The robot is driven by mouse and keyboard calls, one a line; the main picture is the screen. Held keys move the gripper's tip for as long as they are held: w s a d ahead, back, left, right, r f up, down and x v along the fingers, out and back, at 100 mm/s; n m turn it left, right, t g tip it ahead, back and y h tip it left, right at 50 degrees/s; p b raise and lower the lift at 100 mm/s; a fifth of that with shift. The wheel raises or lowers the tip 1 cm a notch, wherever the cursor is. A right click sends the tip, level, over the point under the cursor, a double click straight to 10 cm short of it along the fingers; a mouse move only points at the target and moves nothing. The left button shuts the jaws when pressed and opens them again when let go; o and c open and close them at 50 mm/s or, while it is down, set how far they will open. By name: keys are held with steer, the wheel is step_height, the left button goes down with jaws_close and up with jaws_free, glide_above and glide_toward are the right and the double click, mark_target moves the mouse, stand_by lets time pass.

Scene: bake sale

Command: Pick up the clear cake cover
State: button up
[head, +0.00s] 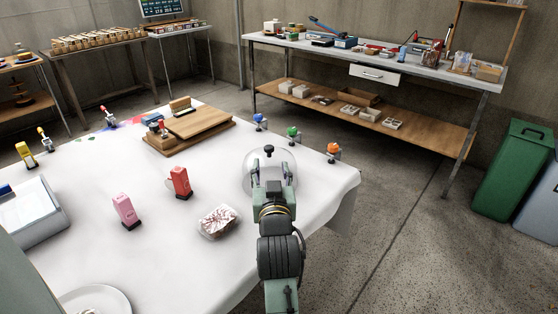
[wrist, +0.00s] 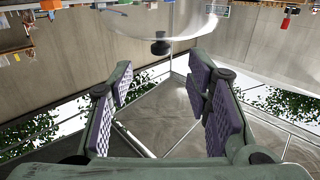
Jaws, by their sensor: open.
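The clear cake cover (head: 254,167) is a transparent dome with a black knob (head: 269,149) on top. It sits near the right edge of the white-clothed table in the head view. In the wrist view the dome (wrist: 190,20) is at the top, with its knob (wrist: 160,46) between and beyond the fingertips. My gripper (head: 272,178) is at the near side of the cover in the head view, overlapping it. In the wrist view my gripper (wrist: 162,72) is open, with its purple pads apart and nothing between them. Whether it touches the dome I cannot tell.
Orange (head: 333,151), green (head: 293,134) and blue-topped (head: 259,121) small items stand along the table edge behind the cover. A wrapped baked item (head: 218,221) and a red block-like item (head: 180,183) are to the left. A wooden board (head: 198,123) lies farther back.

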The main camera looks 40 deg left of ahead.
mark_target(269, 150)
steer(key=x, duration=0.4)
steer(key=shift+s+a+r+p, duration=0.1)
steer(key=shift+s+r+p, duration=0.1)
steer(key=shift+p, duration=0.1)
steer(key=shift+p+x, duration=0.75)
steer(key=shift+x, duration=2.2)
steer(key=shift+c, duration=0.5)
jaws_close()
